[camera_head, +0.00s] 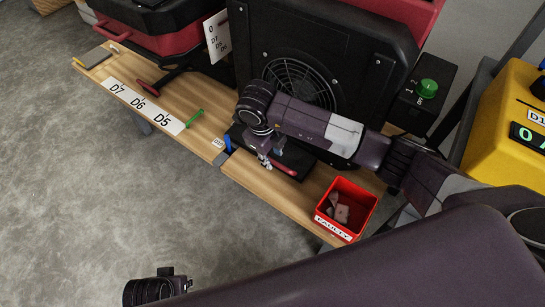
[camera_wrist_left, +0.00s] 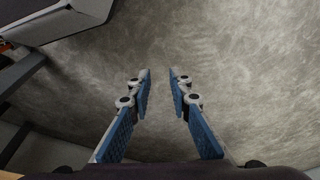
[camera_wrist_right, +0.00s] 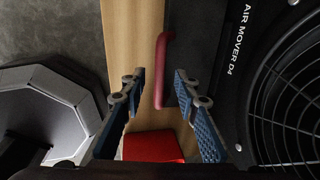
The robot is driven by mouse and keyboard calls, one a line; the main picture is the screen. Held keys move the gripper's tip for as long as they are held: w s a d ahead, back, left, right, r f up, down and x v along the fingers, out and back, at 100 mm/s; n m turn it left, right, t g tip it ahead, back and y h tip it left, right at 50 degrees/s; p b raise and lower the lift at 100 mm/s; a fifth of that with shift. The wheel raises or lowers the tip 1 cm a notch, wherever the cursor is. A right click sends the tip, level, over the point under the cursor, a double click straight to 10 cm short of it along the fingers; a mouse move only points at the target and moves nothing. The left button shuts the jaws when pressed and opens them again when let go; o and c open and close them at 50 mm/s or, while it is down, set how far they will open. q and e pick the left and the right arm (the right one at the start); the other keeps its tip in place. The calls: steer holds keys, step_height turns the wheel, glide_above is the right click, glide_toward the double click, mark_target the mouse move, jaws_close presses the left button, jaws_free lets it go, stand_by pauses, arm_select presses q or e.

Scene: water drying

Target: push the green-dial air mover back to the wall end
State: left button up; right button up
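A black air mover (camera_head: 330,70) with a round grille stands on the wooden shelf. Beside its right side is a black box with a green dial (camera_head: 428,88). In the right wrist view the air mover's body (camera_wrist_right: 222,90) reads "AIR MOVER D4", and a red handle (camera_wrist_right: 161,75) shows at its front edge. My right gripper (camera_head: 268,155) is low at the air mover's front. Its fingers (camera_wrist_right: 160,75) are open, with the red handle between them in the picture; contact cannot be told. My left gripper (camera_wrist_left: 160,76) is open and empty over the grey floor.
A red bin (camera_head: 365,208) labelled FAULTY sits at the shelf's right front. A strip (camera_head: 145,105) marked D7, D6, D5 and a green piece (camera_head: 194,118) lie left. A red and black machine (camera_head: 160,22) stands behind, and a yellow unit (camera_head: 505,110) at right.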

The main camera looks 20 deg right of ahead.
steer(key=shift+w+d+f, duration=0.1)
steer(key=shift+f, duration=0.75)
jaws_close()
